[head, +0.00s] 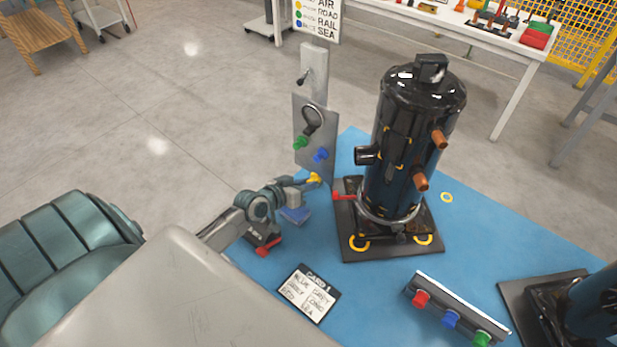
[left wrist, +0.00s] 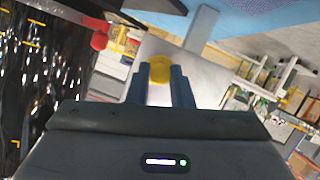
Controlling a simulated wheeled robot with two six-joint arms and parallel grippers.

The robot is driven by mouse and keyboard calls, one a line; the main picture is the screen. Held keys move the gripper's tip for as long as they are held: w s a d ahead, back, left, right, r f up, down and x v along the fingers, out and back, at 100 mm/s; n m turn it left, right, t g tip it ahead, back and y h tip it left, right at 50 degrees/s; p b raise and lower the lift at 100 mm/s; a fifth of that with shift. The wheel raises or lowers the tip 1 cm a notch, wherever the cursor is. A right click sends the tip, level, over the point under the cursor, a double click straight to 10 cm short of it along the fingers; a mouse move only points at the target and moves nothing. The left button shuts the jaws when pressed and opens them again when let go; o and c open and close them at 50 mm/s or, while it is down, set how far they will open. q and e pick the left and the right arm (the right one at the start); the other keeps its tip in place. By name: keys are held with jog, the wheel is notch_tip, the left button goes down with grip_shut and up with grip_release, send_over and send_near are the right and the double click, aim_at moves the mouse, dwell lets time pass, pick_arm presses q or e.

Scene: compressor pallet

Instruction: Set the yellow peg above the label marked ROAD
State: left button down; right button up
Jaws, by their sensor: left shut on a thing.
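I cannot tell whether the peg touches the panel. The panel carries a green peg (head: 300,143), a blue peg (head: 320,155) and a dark ring (head: 312,117). A sign (head: 318,18) above lists AIR, ROAD, RAIL and SEA beside coloured dots. No ROAD label is readable on the panel. My right gripper is out of view.
A black compressor (head: 407,140) stands on a dark base right of the panel, with a red-tipped part (head: 343,197) near the gripper. A card (head: 309,293) and a rail (head: 448,308) with red, blue and green knobs lie on the blue mat (head: 375,290).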

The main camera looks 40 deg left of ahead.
pick_arm(q)
jog(key=shift+s+a+p, duration=0.1)
jog(key=shift+s+p, duration=0.2)
jog(key=shift+s, duration=1.25)
jog(key=shift+r, duration=0.1)
